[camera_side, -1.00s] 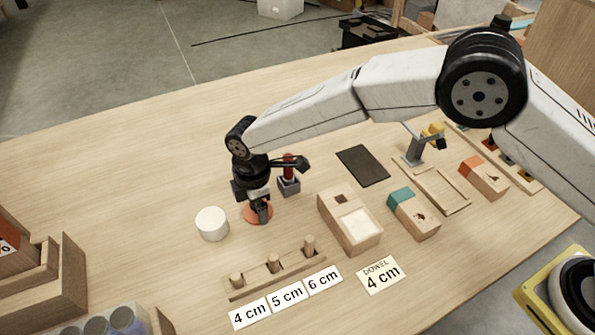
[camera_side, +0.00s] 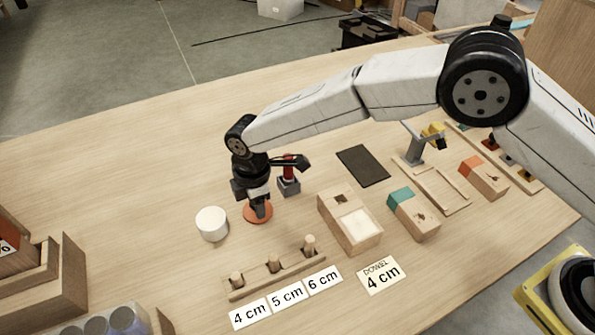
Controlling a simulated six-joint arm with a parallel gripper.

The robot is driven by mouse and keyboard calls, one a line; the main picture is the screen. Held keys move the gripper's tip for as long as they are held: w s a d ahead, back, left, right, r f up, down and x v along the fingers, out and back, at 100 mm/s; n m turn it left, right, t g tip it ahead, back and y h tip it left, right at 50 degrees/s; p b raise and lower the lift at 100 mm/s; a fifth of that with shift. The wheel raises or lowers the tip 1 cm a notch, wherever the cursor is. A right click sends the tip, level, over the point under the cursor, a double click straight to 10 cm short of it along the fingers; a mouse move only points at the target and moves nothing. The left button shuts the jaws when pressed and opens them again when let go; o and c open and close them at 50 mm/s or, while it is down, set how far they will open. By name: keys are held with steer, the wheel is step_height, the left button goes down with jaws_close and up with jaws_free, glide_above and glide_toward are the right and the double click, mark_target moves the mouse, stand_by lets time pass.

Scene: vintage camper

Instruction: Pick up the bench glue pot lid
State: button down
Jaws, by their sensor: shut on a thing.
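The glue pot lid, an orange-red disc (camera_side: 249,217), is on or just above the bench, left of centre; I cannot tell whether it touches the wood. My gripper (camera_side: 259,209) points down over it and is shut on it at the middle of its top. The fingers hide part of the lid's centre. A white round pot (camera_side: 212,224) stands just left of the lid, apart from it.
A small grey block with a red upright part (camera_side: 289,177) stands close to my gripper's right. A dowel rack (camera_side: 273,270) with three pegs lies in front, with cards before it. A wooden box (camera_side: 349,222) is to the right. The bench behind is clear.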

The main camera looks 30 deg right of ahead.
steer(key=shift+r, duration=0.6)
steer(key=s+d+r, duration=0.7)
steer(key=s+r, duration=0.4)
steer(key=s, duration=0.1)
steer(key=shift+d+r, duration=0.2)
steer(key=shift+r, duration=0.1)
steer(key=shift+w, duration=0.15)
steer(key=w+a+f, duration=0.1)
steer(key=w+a, duration=0.5)
steer(key=a, duration=0.2)
steer(key=w+a+f, duration=0.1)
steer(key=w+a, duration=0.4)
steer(key=a, duration=0.3)
steer(key=shift+w+a, duration=0.35)
steer(key=shift+a, duration=0.05)
